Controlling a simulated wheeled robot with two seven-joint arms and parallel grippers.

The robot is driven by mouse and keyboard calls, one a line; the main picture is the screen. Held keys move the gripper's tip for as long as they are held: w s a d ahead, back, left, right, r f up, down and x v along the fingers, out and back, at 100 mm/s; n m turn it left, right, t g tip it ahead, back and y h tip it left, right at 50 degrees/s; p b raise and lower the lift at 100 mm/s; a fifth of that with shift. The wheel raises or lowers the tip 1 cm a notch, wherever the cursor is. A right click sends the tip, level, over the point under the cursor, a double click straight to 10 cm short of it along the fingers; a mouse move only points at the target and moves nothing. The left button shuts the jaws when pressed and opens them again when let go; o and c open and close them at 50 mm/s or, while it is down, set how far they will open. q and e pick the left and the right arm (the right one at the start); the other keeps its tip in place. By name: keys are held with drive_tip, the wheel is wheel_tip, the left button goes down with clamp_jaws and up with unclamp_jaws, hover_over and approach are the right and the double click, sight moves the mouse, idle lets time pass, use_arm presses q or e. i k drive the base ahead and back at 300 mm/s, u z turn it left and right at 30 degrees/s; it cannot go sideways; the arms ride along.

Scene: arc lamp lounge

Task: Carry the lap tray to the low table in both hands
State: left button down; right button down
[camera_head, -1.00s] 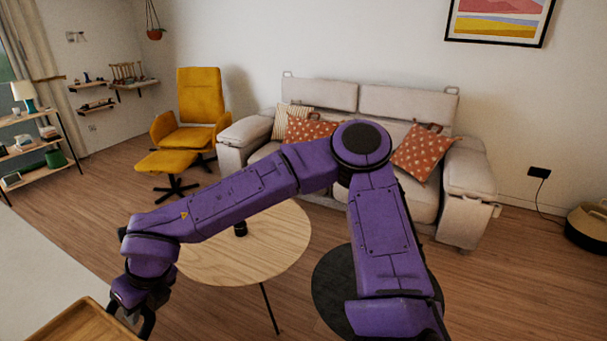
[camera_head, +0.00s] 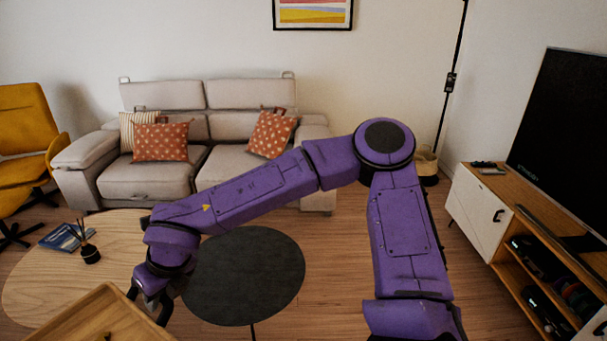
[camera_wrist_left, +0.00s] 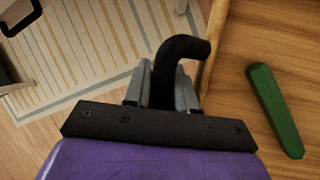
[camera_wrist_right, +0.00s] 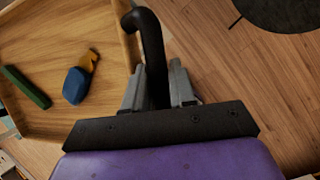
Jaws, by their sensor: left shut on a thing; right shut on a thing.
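The wooden lap tray (camera_head: 82,318) shows in part at the bottom left of the head view, in front of the oval wooden table (camera_head: 28,272). My right gripper (camera_wrist_right: 155,88) is shut on a black handle at the tray's edge; in the head view it is at the tray's right side (camera_head: 150,300). My left gripper (camera_wrist_left: 163,88) is shut on the black handle at the other edge. In the tray lie a green bar (camera_wrist_right: 25,87), a blue item (camera_wrist_right: 76,86) and an orange-yellow item (camera_wrist_right: 90,61). The left arm is out of the head view.
A round black table (camera_head: 250,278) stands right of the oval one, which bears a book (camera_head: 62,238) and a reed diffuser (camera_head: 90,254). The sofa (camera_head: 150,180) is behind. A TV cabinet (camera_head: 478,212) is at right. Floor between is clear. A striped rug (camera_wrist_left: 85,50) shows below.

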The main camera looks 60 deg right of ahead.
sight(261, 279)
drive_tip(key=z, duration=0.3)
drive_tip(key=i, duration=0.5)
drive_tip(key=z, duration=0.95)
drive_tip(key=i, duration=1.2)
drive_tip(key=z, duration=0.7)
